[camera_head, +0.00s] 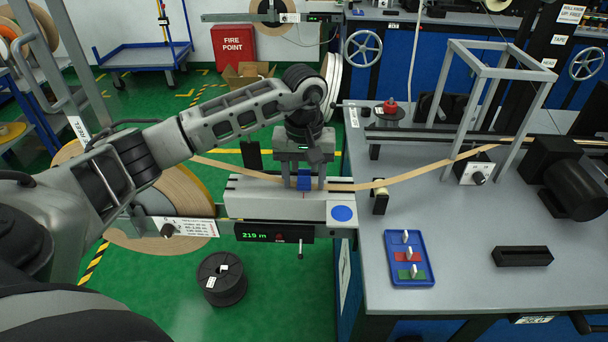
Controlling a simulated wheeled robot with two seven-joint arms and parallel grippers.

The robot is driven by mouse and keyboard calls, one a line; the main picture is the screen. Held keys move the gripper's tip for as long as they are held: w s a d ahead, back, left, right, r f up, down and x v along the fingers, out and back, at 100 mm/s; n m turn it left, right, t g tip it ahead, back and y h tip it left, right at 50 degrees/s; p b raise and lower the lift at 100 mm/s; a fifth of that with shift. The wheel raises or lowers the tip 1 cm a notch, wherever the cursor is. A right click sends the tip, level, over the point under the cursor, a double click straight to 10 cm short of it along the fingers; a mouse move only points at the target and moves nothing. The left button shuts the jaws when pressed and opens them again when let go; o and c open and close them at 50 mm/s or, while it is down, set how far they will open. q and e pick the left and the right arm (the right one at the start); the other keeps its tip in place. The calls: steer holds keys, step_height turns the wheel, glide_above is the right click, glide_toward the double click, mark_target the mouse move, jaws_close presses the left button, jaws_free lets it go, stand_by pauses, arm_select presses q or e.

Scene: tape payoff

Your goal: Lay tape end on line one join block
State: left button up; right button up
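The join block (254,204) is a pale grey block at the left edge of the bench, above a green display reading 219 m. A brown tape (227,170) comes from the large reel (187,190) to the block's left side. Another stretch of tape (410,177) runs from the block's right side up towards the machine. My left gripper (304,182) points down over the middle of the block, with a small blue piece (304,181) between its fingers. Whether the fingers press on it or on tape cannot be told. My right gripper is not in view.
A blue tray (391,272) with blue, red and green sections lies on the grey bench (460,255). A black slotted block (522,256) and a dark motor (568,182) are further right. A black spool (222,279) stands on the green floor.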

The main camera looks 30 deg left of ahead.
arm_select(q)
step_height(320, 180, up, 16)
steer(key=shift+b, duration=0.35)
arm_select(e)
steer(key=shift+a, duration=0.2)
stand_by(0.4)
